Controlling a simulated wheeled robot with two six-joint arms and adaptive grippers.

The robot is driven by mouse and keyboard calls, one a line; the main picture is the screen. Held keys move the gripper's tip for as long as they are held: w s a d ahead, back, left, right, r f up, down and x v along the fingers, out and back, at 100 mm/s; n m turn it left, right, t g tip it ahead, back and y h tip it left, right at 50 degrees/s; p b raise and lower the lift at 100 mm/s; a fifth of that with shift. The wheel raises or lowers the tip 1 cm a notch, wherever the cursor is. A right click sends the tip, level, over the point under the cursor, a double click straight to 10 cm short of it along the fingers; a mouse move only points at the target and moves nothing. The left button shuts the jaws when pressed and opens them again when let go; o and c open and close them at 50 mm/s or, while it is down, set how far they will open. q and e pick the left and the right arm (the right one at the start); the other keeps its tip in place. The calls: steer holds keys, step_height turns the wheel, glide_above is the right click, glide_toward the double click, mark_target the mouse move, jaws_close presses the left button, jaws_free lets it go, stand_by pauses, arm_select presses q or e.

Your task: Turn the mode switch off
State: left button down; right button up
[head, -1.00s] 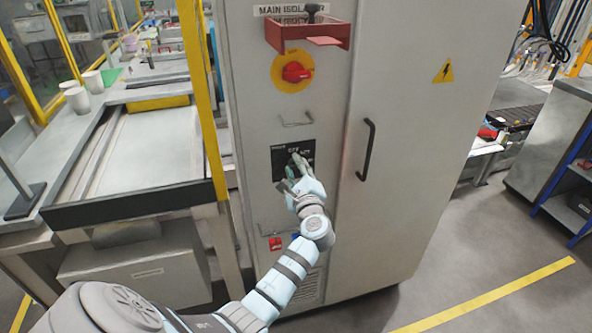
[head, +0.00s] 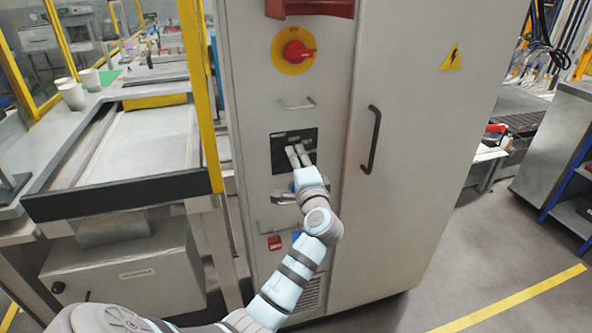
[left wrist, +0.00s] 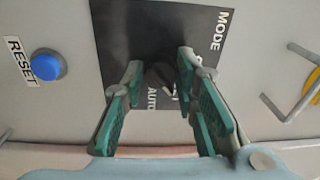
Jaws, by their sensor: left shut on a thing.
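The mode switch is a black plate (head: 279,153) with white lettering on the grey cabinet front, below a small handle. In the left wrist view its plate (left wrist: 120,40) fills the top middle, with MODE and AUTO readable and another word partly covered. My left gripper (head: 297,156) is at the plate. In the left wrist view its green-padded fingers (left wrist: 160,68) stand on either side of the dark switch knob (left wrist: 160,76) and are shut on it. The knob's exact angle is hard to make out. My right gripper is not in view.
A red rotary isolator on a yellow disc (head: 293,50) sits above, under a red bracket (head: 310,8). A blue RESET button (left wrist: 46,65) is beside the plate. A black door handle (head: 371,140) stands to the right. A yellow post (head: 203,90) and conveyor bench flank the left.

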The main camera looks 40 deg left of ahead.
arm_select(q)
steer(key=n+b, duration=0.4)
steer(key=n, duration=0.1)
steer(key=n+y+b, duration=0.1)
steer(key=n+b, duration=0.4)
steer(key=n, duration=0.1)
steer(key=shift+w+d+r+g+b, duration=0.1)
steer(key=shift+w+g+b, duration=0.1)
steer(key=shift+g+b, duration=0.15)
steer(key=c, duration=1.5)
jaws_free()
steer(key=shift+o, duration=1.1)
